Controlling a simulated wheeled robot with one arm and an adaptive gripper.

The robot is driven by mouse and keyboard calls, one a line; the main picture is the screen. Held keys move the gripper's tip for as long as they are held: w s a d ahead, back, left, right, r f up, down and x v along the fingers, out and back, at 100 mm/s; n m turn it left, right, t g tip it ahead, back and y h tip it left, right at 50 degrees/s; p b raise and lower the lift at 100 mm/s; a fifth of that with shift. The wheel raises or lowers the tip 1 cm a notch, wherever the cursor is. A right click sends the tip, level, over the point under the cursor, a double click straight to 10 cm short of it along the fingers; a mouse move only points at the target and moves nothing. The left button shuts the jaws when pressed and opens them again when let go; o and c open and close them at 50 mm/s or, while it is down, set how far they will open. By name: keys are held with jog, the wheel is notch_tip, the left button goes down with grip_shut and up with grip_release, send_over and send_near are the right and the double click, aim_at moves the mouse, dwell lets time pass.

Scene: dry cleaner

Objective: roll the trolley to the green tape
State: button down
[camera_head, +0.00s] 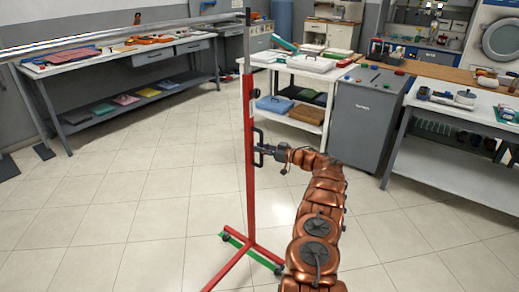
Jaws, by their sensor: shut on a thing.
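The trolley is a tall rack with a red post (249,185), a grey top rail running to the upper left, and a red wheeled base. A dark handle (258,134) sits on the post's right side. My gripper (263,149) is shut on this handle, with my copper arm reaching in from below right. A green tape strip (233,241) shows on the floor at the near base, partly hidden by the red foot bar. The base wheels stand at or beside the strip; exact overlap is hard to tell.
A long table (125,57) with cloths on its lower shelf stands at back left. A white cart (291,62), a grey cabinet (363,118) and a white-topped table (470,112) stand to the right. The tiled floor (120,200) at left and centre is clear.

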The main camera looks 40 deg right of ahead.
jog(key=shift+d+r, duration=0.1)
jog(key=shift+r, duration=0.05)
jog(key=c, duration=1.1)
grip_release()
jog(key=shift+d, duration=0.1)
jog(key=v, duration=1.2)
